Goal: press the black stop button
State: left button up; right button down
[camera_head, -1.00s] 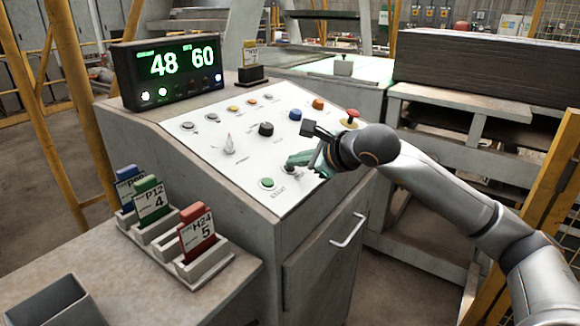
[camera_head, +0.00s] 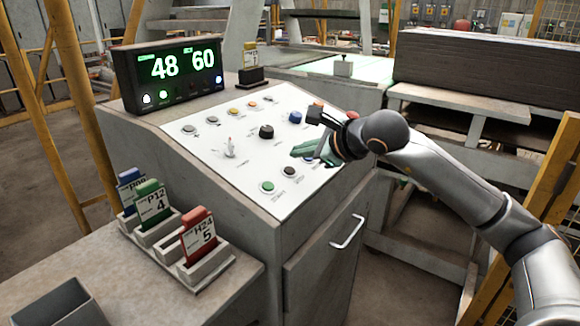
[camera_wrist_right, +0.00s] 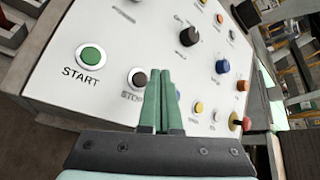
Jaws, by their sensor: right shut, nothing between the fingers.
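The black stop button (camera_head: 290,171) sits on the sloping white panel (camera_head: 215,160), right of the green start button (camera_head: 267,187). In the right wrist view the black button (camera_wrist_right: 138,78) shows left of the fingers, with its STOP label partly covered by them. My right gripper (camera_head: 297,151) has green fingers, shut and empty. In the head view its tips are above and slightly right of the black button, apart from it. The closed fingers (camera_wrist_right: 160,82) also show in the wrist view. My left gripper is not in view.
Nearby on the panel are a black knob (camera_head: 266,131), a blue button (camera_head: 295,117) and a red mushroom button (camera_wrist_right: 246,123). A display (camera_head: 170,75) reading 48 and 60 stands at the back. A card rack (camera_head: 215,262) stands at lower left.

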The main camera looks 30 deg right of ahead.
jog(key=r, duration=0.1)
jog(key=r+p, duration=0.1)
jog(key=r, duration=0.1)
jog(key=shift+s+d, duration=0.15)
jog(key=shift+s, duration=0.25)
jog(key=shift+f, duration=0.1)
dwell(0.4)
